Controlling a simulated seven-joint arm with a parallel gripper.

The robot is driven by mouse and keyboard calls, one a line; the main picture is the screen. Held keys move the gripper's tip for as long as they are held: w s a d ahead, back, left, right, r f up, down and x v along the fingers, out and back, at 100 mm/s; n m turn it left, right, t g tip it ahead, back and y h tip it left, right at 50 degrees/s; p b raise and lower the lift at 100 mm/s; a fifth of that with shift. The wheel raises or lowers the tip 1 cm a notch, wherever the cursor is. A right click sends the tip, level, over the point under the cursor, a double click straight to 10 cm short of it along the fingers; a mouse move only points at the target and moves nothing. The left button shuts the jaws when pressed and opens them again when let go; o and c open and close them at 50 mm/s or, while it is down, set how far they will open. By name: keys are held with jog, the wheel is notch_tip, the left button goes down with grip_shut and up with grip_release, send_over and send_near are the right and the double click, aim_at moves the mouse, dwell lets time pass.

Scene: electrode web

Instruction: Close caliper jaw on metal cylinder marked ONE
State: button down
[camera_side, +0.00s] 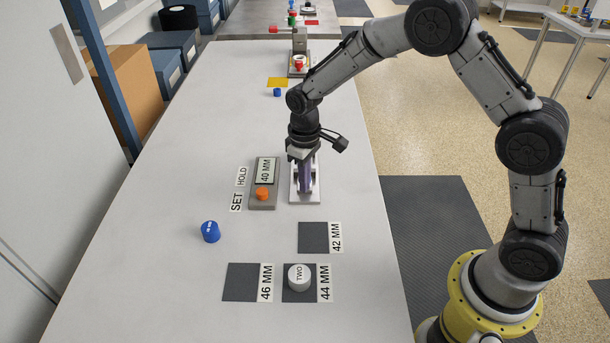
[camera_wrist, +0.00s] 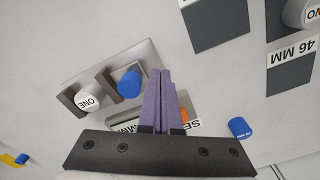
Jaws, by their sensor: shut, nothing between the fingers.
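The white cylinder marked ONE (camera_wrist: 87,101) sits on the caliper's pale base plate (camera_wrist: 147,53) in the wrist view, beside a dark grey jaw block (camera_wrist: 70,97). A second grey block (camera_wrist: 106,83) with a blue round knob (camera_wrist: 129,84) stands to its right, with a gap between them. My gripper (camera_wrist: 160,76) has purple fingers, shut and empty, just right of the blue knob; contact cannot be told. In the side view my gripper (camera_side: 305,188) is low over the caliper plate (camera_side: 296,198) and hides the cylinder and most of the jaws.
A readout box (camera_side: 256,201) showing 40 MM, with an orange button (camera_side: 262,193), stands left of the caliper. A blue cylinder (camera_side: 210,232) is on the open table. A white cylinder marked TWO (camera_side: 299,278) sits on the 44 MM pad; the 46 MM (camera_side: 242,282) and 42 MM (camera_side: 313,238) pads are empty.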

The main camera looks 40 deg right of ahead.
jog(key=shift+f, duration=1.3)
jog(key=shift+w+d, duration=1.75)
jog(key=shift+w, duration=0.05)
dwell(1.3)
jog(key=shift+s+a, duration=0.1)
jog(key=shift+s+a, duration=0.35)
jog(key=shift+s, duration=0.05)
jog(key=shift+r, duration=0.15)
jog(key=shift+r, duration=3.9)
